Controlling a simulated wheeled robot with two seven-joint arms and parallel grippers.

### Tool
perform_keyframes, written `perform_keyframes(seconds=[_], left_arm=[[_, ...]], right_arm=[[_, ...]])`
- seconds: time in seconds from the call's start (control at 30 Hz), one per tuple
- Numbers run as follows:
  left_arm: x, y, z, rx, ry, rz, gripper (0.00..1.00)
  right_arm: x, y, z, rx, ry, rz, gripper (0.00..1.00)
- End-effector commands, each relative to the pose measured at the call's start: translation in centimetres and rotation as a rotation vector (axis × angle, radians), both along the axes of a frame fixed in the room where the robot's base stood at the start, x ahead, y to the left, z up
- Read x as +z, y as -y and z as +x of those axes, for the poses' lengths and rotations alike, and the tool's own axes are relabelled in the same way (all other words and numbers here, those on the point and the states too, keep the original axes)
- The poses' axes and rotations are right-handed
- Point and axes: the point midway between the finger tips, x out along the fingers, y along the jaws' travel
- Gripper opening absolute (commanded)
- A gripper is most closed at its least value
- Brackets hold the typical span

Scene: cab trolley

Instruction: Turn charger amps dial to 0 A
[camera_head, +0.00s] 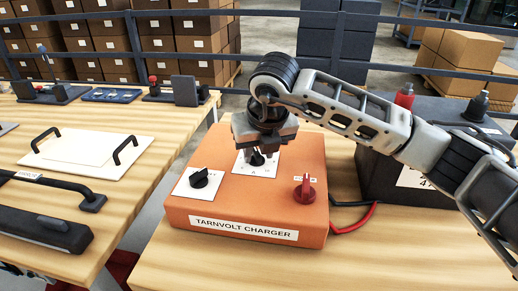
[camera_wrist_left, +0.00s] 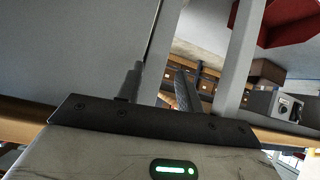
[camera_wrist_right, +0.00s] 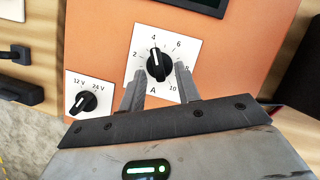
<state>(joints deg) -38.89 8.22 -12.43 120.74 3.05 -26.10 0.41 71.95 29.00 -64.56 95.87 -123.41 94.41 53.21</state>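The orange charger (camera_head: 245,215) sits on the wooden table. Its amps dial (camera_wrist_right: 157,65) is a black knob on a white plate marked 2 to 10, and its pointer line is near the 4. In the head view the amps dial (camera_head: 257,159) is partly hidden under my right gripper (camera_head: 262,148). In the right wrist view my right gripper (camera_wrist_right: 157,80) is open, one finger on each side of the dial's lower part; I cannot tell whether they touch it. My left gripper (camera_wrist_left: 158,78) is open and empty in its wrist view, away from the charger.
A 12 V/24 V dial (camera_head: 199,178) and a red switch (camera_head: 304,190) flank the amps dial. A dark battery (camera_head: 385,180) with cables stands right of the charger. A second table (camera_head: 150,160) with handled panels is at left.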

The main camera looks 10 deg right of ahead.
Motion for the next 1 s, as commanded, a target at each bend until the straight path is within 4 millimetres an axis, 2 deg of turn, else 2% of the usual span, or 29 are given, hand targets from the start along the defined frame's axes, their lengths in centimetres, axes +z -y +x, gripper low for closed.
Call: perform_keyframes(seconds=[0.3, 0.4, 0.43, 0.77, 1.0], left_arm=[[0.14, 0.0, 0.15, -0.001, 0.004, 0.001, 0.36], [0.18, 0.0, 0.17, -0.001, 0.006, 0.001, 0.36], [0.2, -0.01, 0.17, 0.0, 0.007, 0.001, 0.36], [0.04, 0.01, 0.23, 0.0, 0.008, -0.001, 0.36], [-0.47, 0.15, 0.47, 0.001, 0.02, -0.017, 0.36]], right_arm=[[-0.27, -0.04, 0.09, 0.0, 0.0, 0.0, 0.33], [-0.24, -0.04, 0.09, 0.0, 0.0, 0.0, 0.05], [-0.24, -0.04, 0.09, 0.0, 0.0, 0.001, 0.0], [-0.29, 0.0, 0.09, 0.019, 0.001, 0.001, 0.0], [-0.45, 0.23, 0.15, 0.125, 0.003, 0.002, 0.0]])
